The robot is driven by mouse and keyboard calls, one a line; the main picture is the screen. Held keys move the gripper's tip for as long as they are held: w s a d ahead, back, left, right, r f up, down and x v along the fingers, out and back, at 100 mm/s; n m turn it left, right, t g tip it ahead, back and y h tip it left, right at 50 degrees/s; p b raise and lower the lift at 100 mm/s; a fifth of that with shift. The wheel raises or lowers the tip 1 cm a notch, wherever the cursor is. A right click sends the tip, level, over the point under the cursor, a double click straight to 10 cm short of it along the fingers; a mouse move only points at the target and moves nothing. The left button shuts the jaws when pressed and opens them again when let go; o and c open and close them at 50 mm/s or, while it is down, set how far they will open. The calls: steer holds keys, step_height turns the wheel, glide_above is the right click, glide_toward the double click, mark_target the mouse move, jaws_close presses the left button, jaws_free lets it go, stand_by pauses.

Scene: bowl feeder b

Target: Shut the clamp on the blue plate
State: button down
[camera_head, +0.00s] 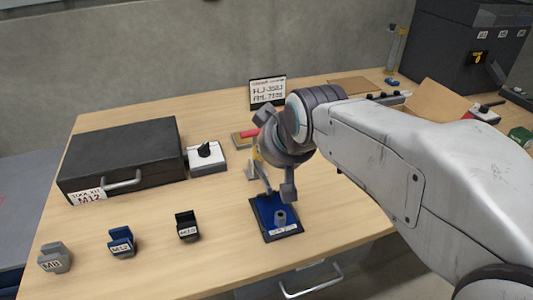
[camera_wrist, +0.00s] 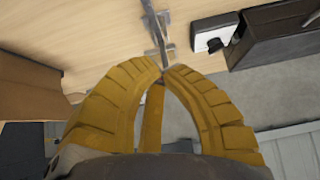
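The blue plate (camera_head: 265,208) lies near the table's front edge, below my gripper. A grey-blue cylinder (camera_head: 280,217) stands on it. My gripper (camera_wrist: 163,71) has yellow fingers whose tips come together in the wrist view. A grey metal piece (camera_wrist: 157,30), likely part of the clamp, lies just beyond the tips; I cannot tell if they touch it. My arm hides much of the clamp.
A black tool case (camera_head: 120,155) and a white box with a black knob (camera_head: 206,157) stand left of my gripper. Several small labelled blocks (camera_head: 122,243) line the front left. A sign (camera_head: 267,92) stands behind. Bare table lies between the blocks and the plate.

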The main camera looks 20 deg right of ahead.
steer(key=shift+v, duration=1.25)
steer(key=shift+s, duration=0.1)
